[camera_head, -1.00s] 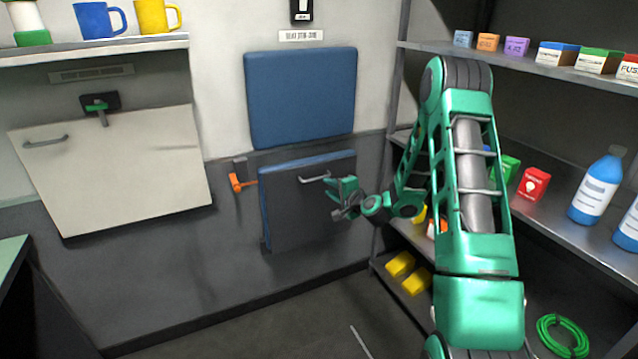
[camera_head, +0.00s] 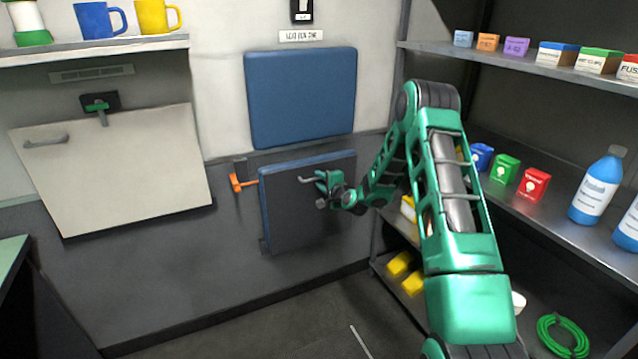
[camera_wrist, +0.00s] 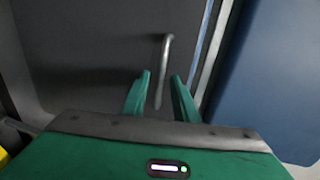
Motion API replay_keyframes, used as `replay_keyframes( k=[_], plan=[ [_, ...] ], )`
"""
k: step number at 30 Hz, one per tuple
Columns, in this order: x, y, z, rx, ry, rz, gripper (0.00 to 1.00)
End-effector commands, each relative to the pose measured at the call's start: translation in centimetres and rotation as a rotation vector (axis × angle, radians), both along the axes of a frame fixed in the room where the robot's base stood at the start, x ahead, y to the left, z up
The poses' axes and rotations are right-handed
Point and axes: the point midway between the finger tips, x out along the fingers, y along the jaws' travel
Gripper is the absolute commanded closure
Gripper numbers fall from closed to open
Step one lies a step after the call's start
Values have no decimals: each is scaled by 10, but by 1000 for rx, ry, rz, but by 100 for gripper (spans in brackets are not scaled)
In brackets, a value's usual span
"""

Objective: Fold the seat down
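The folding seat (camera_head: 290,215) is a dark panel with a blue cushion edge, standing nearly upright against the wall below a blue backrest (camera_head: 300,97). A grey bar handle (camera_head: 308,180) is on its face, and it also shows in the wrist view (camera_wrist: 163,72). My gripper (camera_head: 322,182) is at the handle. In the wrist view its green fingers (camera_wrist: 160,90) are apart, with the lower end of the handle between them and a gap on each side. An orange latch lever (camera_head: 240,182) sits on the wall just left of the seat.
A cream fold-up panel (camera_head: 115,175) with its own handle hangs on the left wall. A shelf with mugs (camera_head: 100,48) is above it. Shelves with bottles (camera_head: 597,187) and boxes (camera_head: 535,185) fill the right side. The floor before the seat (camera_head: 300,310) looks mostly clear.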

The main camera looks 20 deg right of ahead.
Motion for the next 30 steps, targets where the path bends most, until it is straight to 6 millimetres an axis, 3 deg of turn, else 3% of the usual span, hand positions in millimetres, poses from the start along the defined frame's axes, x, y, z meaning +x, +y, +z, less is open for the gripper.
replay_keyframes(
  k=[10, 14, 30],
  plan=[
    [4, 0, -1, 0, 0, 0, 73],
    [4, 0, -1, 0, 0, 0, 100],
    [3, 0, -2, 0, 2, 0, 100]
  ],
)
